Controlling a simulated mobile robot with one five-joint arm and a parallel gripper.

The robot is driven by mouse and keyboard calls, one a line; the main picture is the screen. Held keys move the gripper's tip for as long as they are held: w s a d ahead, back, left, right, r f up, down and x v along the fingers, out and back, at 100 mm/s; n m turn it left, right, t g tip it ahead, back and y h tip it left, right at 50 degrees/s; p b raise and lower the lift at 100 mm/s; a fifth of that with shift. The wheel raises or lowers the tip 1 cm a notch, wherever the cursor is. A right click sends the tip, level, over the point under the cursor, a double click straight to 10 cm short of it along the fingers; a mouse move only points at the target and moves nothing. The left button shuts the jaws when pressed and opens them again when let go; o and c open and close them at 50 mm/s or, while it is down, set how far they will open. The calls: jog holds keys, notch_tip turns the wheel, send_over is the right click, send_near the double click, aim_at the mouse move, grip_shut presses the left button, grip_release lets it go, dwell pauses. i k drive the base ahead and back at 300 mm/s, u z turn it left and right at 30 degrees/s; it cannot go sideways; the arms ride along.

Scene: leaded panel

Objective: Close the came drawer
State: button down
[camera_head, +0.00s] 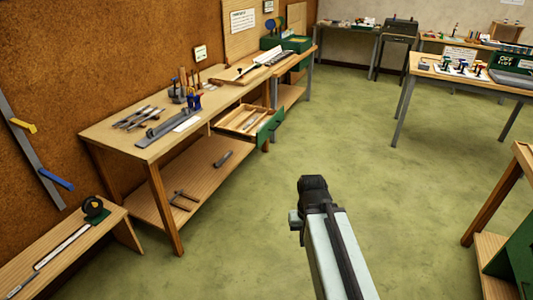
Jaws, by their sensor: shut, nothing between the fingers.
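The came drawer (268,131) stands pulled out from the right part of the long wooden workbench (105,131). It has a green front with a handle, and its wooden tray holds several long thin pieces. My gripper (312,183) is the dark end of my arm in the lower middle of the view. It is shut and empty over the green floor, apart from the drawer, to the right of it and nearer to me. Its fingertips are hard to make out.
Tools lie on the benchtop, and a lower shelf (190,180) holds a few more. A low bench (60,255) stands at the lower left. The floor (345,130) between is clear.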

aim_at(231, 125)
jog(key=z, duration=0.05)
jog(key=k, duration=0.4)
jog(key=u, duration=0.7)
jog(key=i, duration=1.55)
jog(key=u, duration=0.45)
jog(key=i, duration=1.2)
jog(key=z, duration=0.1)
